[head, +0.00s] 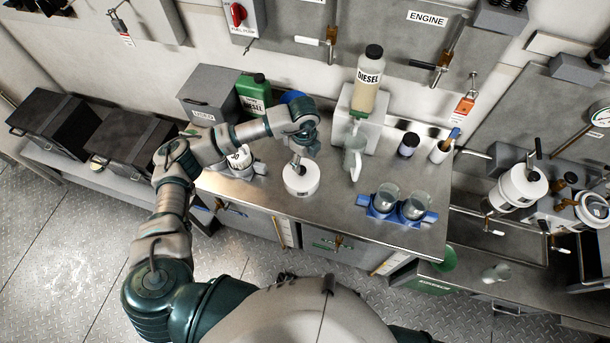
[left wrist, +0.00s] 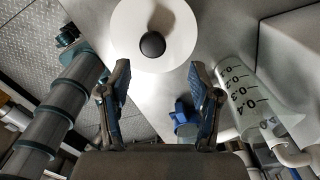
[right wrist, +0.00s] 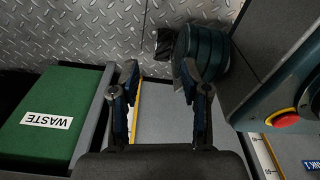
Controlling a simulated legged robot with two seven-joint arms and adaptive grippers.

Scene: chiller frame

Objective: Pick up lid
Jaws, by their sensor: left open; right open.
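The lid is a white disc with a round black knob in the left wrist view (left wrist: 180,22). In the head view it is the top of a short white round thing (head: 303,187) on the steel counter; I cannot tell if a container is under it. My left gripper (head: 296,161) is just above it, pointing down. In the left wrist view its two fingers (left wrist: 158,72) are open and empty, with the knob just beyond the fingertips. My right gripper (right wrist: 157,75) is open and empty in the right wrist view, away from the lid. It is not visible in the head view.
A clear measuring jug (head: 354,160) stands right of the lid, by a white stand holding a diesel bottle (head: 369,80). A blue holder with glass beakers (head: 386,198) is at the front right. A green waste bin (right wrist: 50,115) is beside my right gripper.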

